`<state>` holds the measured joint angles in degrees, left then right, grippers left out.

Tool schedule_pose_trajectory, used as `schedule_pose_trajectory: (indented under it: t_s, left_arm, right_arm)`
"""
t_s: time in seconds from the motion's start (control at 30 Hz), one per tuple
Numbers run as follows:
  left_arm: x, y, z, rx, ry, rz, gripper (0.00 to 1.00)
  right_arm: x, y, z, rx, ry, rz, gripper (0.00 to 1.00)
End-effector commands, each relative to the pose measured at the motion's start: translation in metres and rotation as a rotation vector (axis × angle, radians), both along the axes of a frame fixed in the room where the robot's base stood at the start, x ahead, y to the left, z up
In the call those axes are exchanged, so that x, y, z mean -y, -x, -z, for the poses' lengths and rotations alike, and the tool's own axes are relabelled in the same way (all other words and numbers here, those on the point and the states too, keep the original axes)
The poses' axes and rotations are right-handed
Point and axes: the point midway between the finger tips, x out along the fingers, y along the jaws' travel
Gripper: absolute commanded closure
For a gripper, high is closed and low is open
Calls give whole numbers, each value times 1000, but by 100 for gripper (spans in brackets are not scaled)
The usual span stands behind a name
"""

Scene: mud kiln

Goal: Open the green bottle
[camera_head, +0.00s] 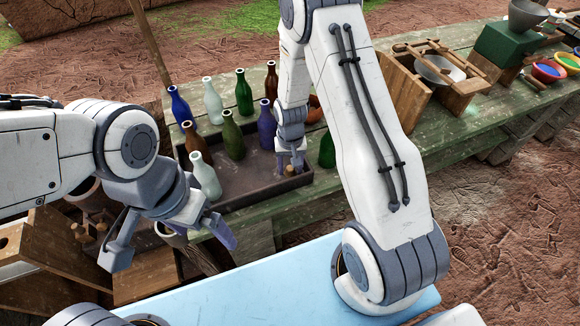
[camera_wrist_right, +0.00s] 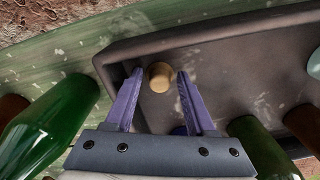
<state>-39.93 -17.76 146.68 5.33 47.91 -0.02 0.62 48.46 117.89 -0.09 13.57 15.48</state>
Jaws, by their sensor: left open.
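A green bottle (camera_head: 327,150) stands on the table just right of the tray, its upper part hidden behind my right arm. In the right wrist view a large green bottle (camera_wrist_right: 55,120) shows at the left, outside the tray, its mouth out of sight. A cork (camera_head: 289,170) is at the tray's near right corner; in the right wrist view the cork (camera_wrist_right: 160,76) shows between the fingertips with gaps on both sides. My right gripper (camera_head: 290,163) is open above it, pointing down. My left gripper (camera_head: 172,238) is open and empty at the table's front edge.
A wooden stand with a bowl (camera_head: 436,70) is farther right. The tabletop between stand and tray is mostly clear.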

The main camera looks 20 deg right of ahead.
Motion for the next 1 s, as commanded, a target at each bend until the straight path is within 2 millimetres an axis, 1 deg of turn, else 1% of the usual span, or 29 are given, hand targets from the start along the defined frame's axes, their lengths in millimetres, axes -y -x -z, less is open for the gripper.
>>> schedule_pose_trajectory:
  t_s: [0.27, 0.37, 0.47, 0.57, 0.8, 0.9, 1.0]
  left_arm:
    - [0, 0, 0, 0, 0, 0, 0]
    - [0, 0, -4, 0, 0, 0, 0]
    - [0, 0, 0, 0, 0, 0, 0]
    - [0, 0, 3, 0, 0, 0, 0]
    - [0, 0, 10, 0, 0, 0, 0]
    - [0, 0, 12, 0, 0, 0, 0]
    - [0, 0, 13, 0, 0, 0, 0]
  right_arm:
    - [0, 0, 0, 0, 0, 0, 41]
    - [0, 0, -5, 0, 0, 0, 41]
    - [0, -1, -13, 3, 0, 0, 41]
    - [0, -1, -30, 6, 0, 0, 41]
    - [0, -1, -81, 7, 0, 0, 41]
    - [0, -1, -99, 6, 0, 0, 41]
    - [0, -1, -112, 3, 0, 0, 41]
